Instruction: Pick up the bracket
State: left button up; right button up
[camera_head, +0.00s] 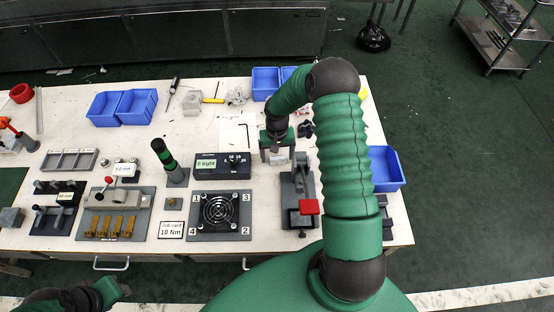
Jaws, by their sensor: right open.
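I cannot tell for certain which part is the bracket. A small light-grey angular piece (236,96) lies at the back middle of the white table, and another grey piece (192,103) lies left of it. My right gripper (276,158) points down over the table, in front of the paper sheet and just right of the black "0 tight" box. It is open; something pale shows at its tips, but whether it lies between or below them is unclear. My left arm (100,294) shows only at the bottom left edge, and its jaws are not clear.
Right of the "0 tight" box (220,166) stands a clamp fixture with a red handle (309,207). A fan plate (219,212) lies in front of the box. Blue bins stand at the back left (137,106) and right (386,168). A green-black post (165,155) stands upright.

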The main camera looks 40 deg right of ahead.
jog(key=shift+s+d+f, duration=0.1)
jog(key=shift+d+f, duration=0.05)
jog(key=shift+f, duration=0.4)
jog(key=shift+d+f, duration=0.15)
jog(key=shift+f, duration=0.35)
jog(key=shift+a, duration=0.2)
jog(key=c, duration=0.7)
jog(key=shift+d+r, duration=0.1)
jog(key=c, duration=0.9)
